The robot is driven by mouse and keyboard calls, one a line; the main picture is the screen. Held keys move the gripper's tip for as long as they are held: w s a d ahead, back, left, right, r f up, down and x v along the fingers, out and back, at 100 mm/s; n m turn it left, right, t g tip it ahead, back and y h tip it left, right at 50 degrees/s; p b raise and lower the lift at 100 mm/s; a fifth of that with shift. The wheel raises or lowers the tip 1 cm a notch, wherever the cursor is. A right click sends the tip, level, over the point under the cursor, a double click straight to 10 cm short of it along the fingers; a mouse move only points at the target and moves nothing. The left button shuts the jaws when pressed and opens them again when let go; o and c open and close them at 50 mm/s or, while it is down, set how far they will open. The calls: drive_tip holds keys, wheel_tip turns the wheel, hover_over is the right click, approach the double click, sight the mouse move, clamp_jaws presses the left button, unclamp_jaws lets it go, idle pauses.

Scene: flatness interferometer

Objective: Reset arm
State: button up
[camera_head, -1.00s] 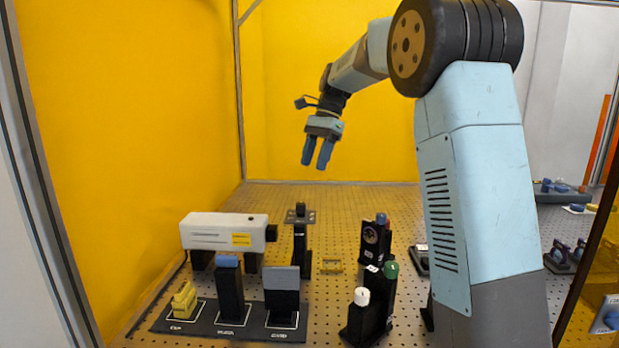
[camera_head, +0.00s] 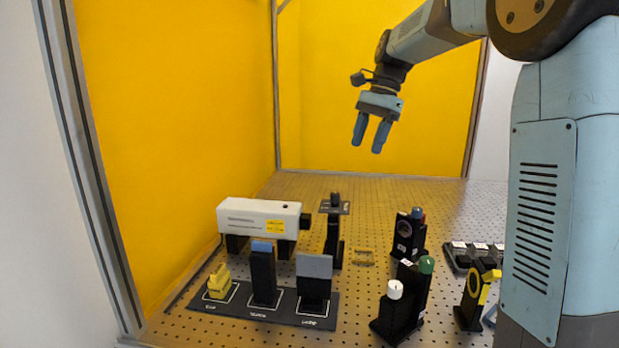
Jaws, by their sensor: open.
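My gripper (camera_head: 367,148) hangs in the air in the upper right of the head view, in front of the yellow back wall. Its two blue fingers point down and stand apart, with nothing between them. It is well above the perforated table (camera_head: 400,190) and touches nothing. My pale blue arm reaches to it from the right side of the picture.
A white laser box (camera_head: 262,217) stands at the left. In front, a dark tray (camera_head: 195,301) holds a yellow piece (camera_head: 219,282) and two black holders with blue (camera_head: 262,247) and grey (camera_head: 314,266) tops. Black mounts with white (camera_head: 394,290) and green (camera_head: 426,265) knobs stand right of it.

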drive_tip(key=s+d+f+n+t+h, duration=0.1)
drive_tip(key=s+d+f+n+t, duration=0.1)
drive_tip(key=s, duration=0.8)
drive_tip(key=s+d+f+n+t+h, duration=0.1)
drive_tip(key=s+d+f+n+t, duration=0.1)
drive_tip(key=s, duration=0.7)
drive_tip(key=s+d+f+n+t+h, duration=0.1)
drive_tip(key=s+f+n, duration=0.4)
drive_tip(key=s, duration=0.5)
drive_tip(key=d+f+t, duration=0.1)
drive_tip(key=d, duration=0.1)
drive_tip(key=shift+s+d+n+t, duration=0.3)
drive_tip(key=shift+s+d+n, duration=0.05)
drive_tip(key=shift+n, duration=0.05)
drive_tip(key=shift+f, duration=0.1)
drive_tip(key=shift+c, duration=0.5)
